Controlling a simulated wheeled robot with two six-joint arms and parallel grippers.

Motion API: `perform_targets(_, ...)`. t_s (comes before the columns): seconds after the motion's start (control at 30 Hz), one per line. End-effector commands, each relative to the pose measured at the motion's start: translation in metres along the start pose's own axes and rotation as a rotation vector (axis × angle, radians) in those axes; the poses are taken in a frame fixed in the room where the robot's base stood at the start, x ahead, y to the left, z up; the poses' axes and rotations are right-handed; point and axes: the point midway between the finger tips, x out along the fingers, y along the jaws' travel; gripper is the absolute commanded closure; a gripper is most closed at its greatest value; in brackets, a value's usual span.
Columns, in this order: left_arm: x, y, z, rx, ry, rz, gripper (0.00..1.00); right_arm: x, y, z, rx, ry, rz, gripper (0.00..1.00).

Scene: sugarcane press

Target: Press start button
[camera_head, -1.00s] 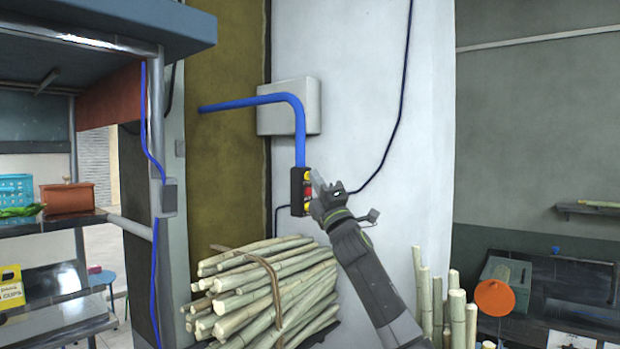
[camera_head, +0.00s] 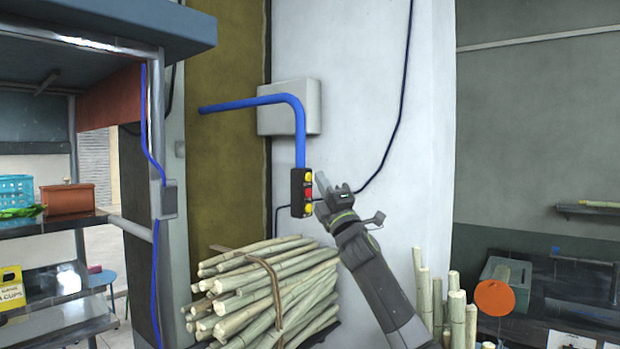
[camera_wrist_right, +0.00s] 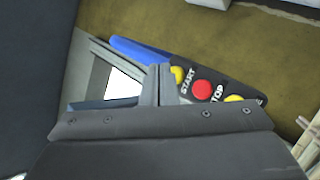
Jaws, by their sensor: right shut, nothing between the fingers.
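A black button box (camera_head: 297,194) hangs at the lower end of a blue pipe on the white wall. It has a yellow button (camera_head: 308,176) on top, a red button (camera_head: 309,191) in the middle and a yellow one (camera_head: 309,208) below. In the right wrist view the upper yellow start button (camera_wrist_right: 177,75) sits beside the word START, and the red button (camera_wrist_right: 202,90) beside STOP. My right gripper (camera_head: 321,181) is shut and empty, just right of the box. In the wrist view its fingertips (camera_wrist_right: 160,72) lie close beside the start button; contact cannot be told. My left gripper is out of view.
A bundle of sugarcane (camera_head: 265,290) lies below the box, with more upright canes (camera_head: 456,315) to the right. A grey wall box (camera_head: 290,106) sits behind the blue pipe (camera_head: 299,135). A stall with shelves (camera_head: 60,222) stands at left.

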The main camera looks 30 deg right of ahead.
Motion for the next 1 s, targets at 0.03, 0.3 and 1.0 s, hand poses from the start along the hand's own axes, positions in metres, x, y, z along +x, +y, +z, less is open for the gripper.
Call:
perform_targets(0.03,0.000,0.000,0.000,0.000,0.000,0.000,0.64,0.000,0.000,0.000,0.000,0.000,0.000,1.00)
perform_targets(0.3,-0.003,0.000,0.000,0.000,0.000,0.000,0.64,-0.013,0.010,0.011,-0.003,0.000,0.000,1.00)
perform_targets(1.0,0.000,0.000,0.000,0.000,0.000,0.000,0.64,-0.035,0.025,0.025,0.000,0.000,0.000,1.00)
